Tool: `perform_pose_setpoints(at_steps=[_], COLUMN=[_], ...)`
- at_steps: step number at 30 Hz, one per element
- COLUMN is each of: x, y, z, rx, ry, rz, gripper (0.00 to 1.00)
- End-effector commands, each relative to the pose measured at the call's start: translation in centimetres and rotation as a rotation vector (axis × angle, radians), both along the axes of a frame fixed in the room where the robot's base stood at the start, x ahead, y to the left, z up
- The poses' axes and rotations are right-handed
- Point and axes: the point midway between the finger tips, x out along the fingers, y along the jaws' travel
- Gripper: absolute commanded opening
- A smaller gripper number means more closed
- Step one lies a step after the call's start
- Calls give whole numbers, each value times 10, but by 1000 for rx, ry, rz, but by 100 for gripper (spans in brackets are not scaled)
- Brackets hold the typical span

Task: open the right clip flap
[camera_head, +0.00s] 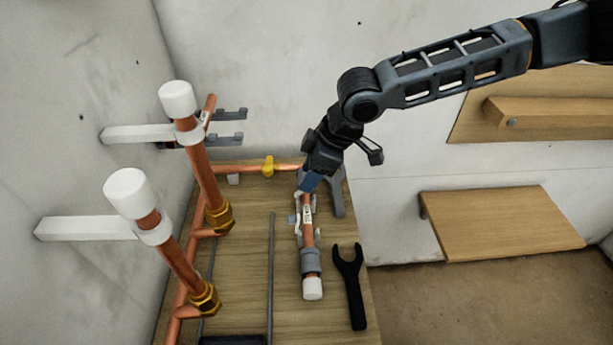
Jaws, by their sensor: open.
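A short copper pipe (308,238) with a grey collar and a white end cap lies on the wooden bench. Pale clip parts (298,228) show along its sides, with a small white label on the pipe. I cannot tell which part is the right clip flap, or whether it is open or shut. My gripper (309,184) points down at the far end of this pipe, its jaws open. A blue piece shows at its tip. The gripper hides the pipe's far end, and I cannot tell whether it touches anything.
Two upright copper pipes with white caps (178,99) (129,193) stand at left in white wall brackets (85,228). A black fork-ended tool (353,287) lies right of the short pipe. A yellow-fitted pipe (268,166) runs along the back. A wooden shelf (500,222) is at right.

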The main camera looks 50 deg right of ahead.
Motion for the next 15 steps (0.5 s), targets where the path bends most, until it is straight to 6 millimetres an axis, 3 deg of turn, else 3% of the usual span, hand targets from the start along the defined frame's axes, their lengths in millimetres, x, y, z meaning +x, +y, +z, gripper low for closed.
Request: perform_pose_setpoints(at_steps=[6, 15], x=[6, 7], y=[3, 4], z=[-17, -18], rx=[0, 0], ry=[0, -1], rz=[0, 1], gripper=[47, 46])
